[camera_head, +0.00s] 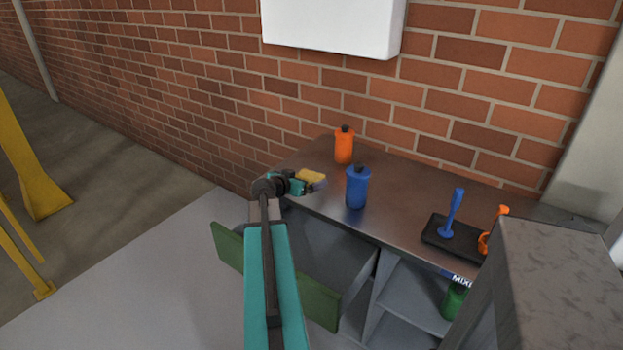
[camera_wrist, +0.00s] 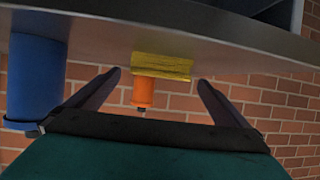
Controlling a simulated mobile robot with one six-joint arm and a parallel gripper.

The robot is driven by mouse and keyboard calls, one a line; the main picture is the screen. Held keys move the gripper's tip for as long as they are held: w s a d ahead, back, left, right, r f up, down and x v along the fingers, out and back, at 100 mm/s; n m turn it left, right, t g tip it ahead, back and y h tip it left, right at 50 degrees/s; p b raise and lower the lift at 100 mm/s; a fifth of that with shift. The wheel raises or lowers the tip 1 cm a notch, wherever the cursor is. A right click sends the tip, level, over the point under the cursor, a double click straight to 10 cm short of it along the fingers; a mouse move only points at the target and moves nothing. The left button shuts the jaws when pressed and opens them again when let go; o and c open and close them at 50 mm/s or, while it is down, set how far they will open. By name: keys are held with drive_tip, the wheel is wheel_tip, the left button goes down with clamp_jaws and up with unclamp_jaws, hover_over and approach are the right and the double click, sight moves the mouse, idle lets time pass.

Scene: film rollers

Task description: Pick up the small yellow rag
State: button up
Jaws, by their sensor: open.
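The small yellow rag (camera_head: 310,176) lies on the metal bench top, near its left end. It also shows in the wrist view (camera_wrist: 161,66), between the lines of my two fingers and a little beyond their tips. My gripper (camera_head: 311,185) is open and empty, low over the bench top right at the rag. Its two dark fingers are spread wide in the wrist view (camera_wrist: 158,80). I cannot tell whether a finger touches the rag.
A blue bottle (camera_head: 357,188) stands just right of my gripper. An orange bottle (camera_head: 344,146) stands behind the rag, near the brick wall. A black tray (camera_head: 437,236) with blue and orange tools is farther right on the bench (camera_head: 405,205). A green cabinet door (camera_head: 323,303) hangs open below.

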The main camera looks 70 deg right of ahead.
sight(311, 175)
drive_tip(key=shift+r+p+x, duration=0.15)
drive_tip(key=shift+p+x, duration=0.25)
drive_tip(key=shift+x, duration=0.45)
drive_tip(key=shift+r+p+x, duration=0.15)
drive_tip(key=shift+p+x, duration=0.25)
drive_tip(key=shift+x, duration=1.45)
drive_tip(key=shift+s+f, duration=0.1)
drive_tip(key=shift+f, duration=0.05)
drive_tip(key=c, duration=1.1)
